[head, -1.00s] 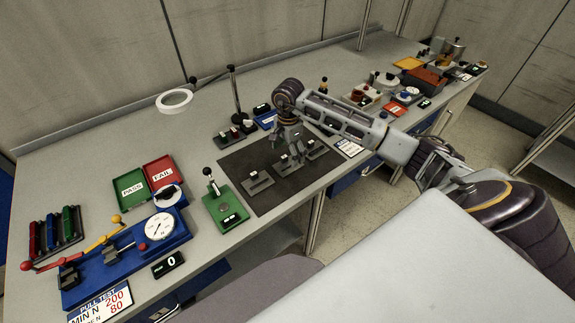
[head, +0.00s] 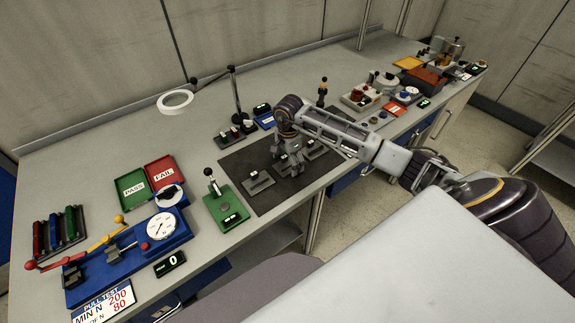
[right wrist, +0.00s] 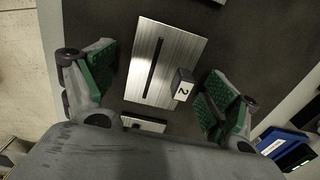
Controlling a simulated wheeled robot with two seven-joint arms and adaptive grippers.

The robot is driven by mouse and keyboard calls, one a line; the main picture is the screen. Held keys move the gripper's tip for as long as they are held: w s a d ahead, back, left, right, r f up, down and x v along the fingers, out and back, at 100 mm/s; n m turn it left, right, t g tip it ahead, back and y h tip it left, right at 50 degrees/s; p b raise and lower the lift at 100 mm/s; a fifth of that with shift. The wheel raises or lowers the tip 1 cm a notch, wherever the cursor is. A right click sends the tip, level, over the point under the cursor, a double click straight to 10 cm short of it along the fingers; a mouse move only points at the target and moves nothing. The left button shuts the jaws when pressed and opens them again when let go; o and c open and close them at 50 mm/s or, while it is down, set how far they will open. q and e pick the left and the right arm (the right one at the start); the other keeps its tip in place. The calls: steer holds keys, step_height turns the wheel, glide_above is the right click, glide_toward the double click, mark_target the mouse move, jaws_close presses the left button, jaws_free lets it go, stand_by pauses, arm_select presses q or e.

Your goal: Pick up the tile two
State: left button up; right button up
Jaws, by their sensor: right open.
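In the right wrist view, a flat silver plate (right wrist: 160,65) with a long dark slot or bar lies on the dark mat. A small grey block (right wrist: 183,88) with a white label reading 2 stands at its edge. My right gripper (right wrist: 163,86) is open, with green-padded fingers on either side of the plate and block, holding nothing. In the head view my right gripper (head: 289,163) points down over the middle of the mat (head: 272,203) and hides most of what is below it. My left gripper is not in view.
Another silver plate (head: 258,182) lies to the left on the mat, and one (head: 316,149) to the right. A green press-like fixture (head: 225,207) stands left of the mat. Behind the mat is a magnifier stand (head: 236,105). The bench's front edge is close.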

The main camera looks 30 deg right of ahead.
mark_target(288, 165)
steer(key=c, duration=0.6)
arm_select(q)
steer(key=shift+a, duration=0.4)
arm_select(e)
steer(key=shift+s+f, duration=0.1)
steer(key=c, duration=1.2)
steer(key=shift+c, duration=0.2)
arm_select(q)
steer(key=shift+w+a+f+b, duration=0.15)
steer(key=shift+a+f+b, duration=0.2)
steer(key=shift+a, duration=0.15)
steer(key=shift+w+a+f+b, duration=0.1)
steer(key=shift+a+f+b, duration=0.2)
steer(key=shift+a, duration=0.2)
arm_select(e)
step_height(288, 165, up, 10)
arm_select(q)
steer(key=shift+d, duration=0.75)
arm_select(e)
steer(key=shift+r, duration=0.2)
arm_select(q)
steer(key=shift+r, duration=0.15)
arm_select(e)
steer(key=shift+r, duration=0.1)
